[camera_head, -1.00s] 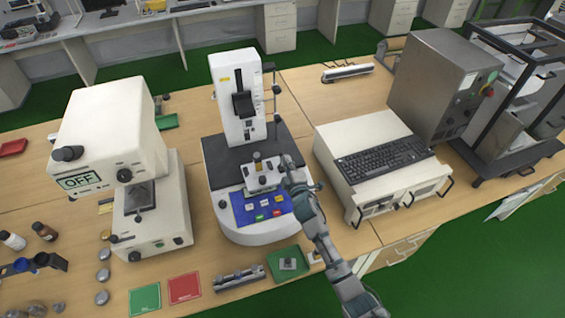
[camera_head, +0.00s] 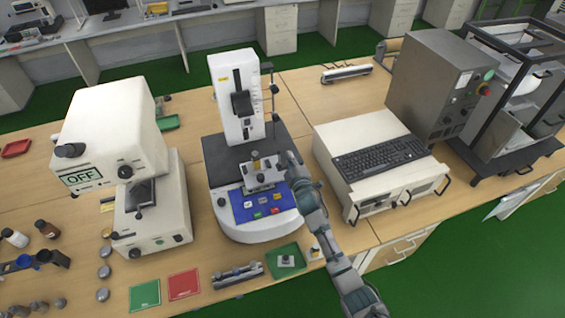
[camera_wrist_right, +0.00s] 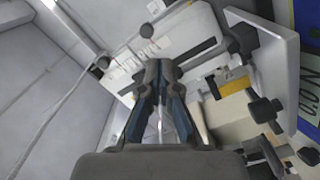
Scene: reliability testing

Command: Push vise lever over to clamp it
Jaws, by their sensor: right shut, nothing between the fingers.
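The small light-grey vise (camera_head: 264,178) sits on the dark base of the white testing machine, behind its blue panel. A yellow-topped part stands at the vise, and a yellow piece (camera_wrist_right: 235,86) shows close to the fingers in the wrist view. My right gripper (camera_head: 291,157) is at the right side of the vise, empty, with its fingers together; they also show in the wrist view (camera_wrist_right: 160,66). Dark knobs show near the fingers there, but I cannot tell which one is the vise lever or whether the fingers touch it. My left gripper is out of view.
The testing machine's white column (camera_head: 238,95) rises behind the vise, with a thin rod at its right. A white box with a keyboard (camera_head: 380,158) stands to the right. A white instrument marked OFF (camera_head: 110,130) stands left. A green tray (camera_head: 287,262) lies in front.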

